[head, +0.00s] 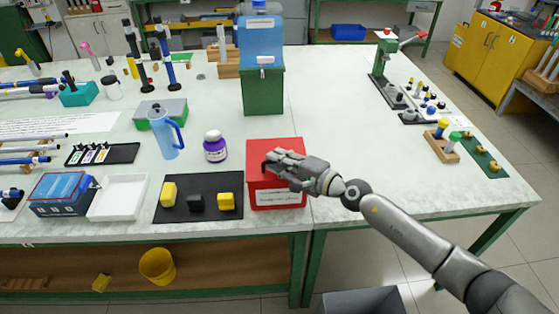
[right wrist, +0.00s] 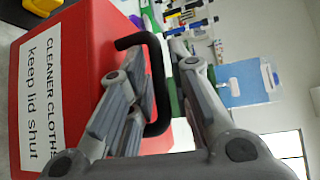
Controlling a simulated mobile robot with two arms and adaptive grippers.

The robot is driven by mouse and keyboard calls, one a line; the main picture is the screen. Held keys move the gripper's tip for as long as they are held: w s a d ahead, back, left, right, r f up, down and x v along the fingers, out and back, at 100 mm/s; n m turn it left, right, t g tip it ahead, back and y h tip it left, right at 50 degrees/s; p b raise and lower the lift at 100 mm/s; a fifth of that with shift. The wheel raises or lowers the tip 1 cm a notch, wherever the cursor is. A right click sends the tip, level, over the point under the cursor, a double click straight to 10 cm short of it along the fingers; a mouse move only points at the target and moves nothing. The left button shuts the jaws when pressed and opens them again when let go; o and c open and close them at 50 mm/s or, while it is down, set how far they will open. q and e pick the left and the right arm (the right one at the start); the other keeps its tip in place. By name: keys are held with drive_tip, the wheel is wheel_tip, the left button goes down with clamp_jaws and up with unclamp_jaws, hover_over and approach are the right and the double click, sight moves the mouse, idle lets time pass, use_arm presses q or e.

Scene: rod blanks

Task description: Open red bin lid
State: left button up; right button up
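The red bin (head: 277,198) stands at the front edge of the table in the head view, with its lid (head: 286,147) down. A white label on its front reads "CLEANER CLOTHS keep lid shut" in the right wrist view (right wrist: 40,95). A black bar handle (right wrist: 158,70) stands out from the bin. My right gripper (head: 272,165) is at this handle, with one finger on either side of the bar. My left gripper is in neither view.
A black mat (head: 182,215) with yellow and black blocks lies left of the bin. A purple-labelled bottle (head: 215,147) and a blue jug (head: 165,135) stand behind it. A green box with a blue top (head: 263,90) stands farther back.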

clamp_jaws()
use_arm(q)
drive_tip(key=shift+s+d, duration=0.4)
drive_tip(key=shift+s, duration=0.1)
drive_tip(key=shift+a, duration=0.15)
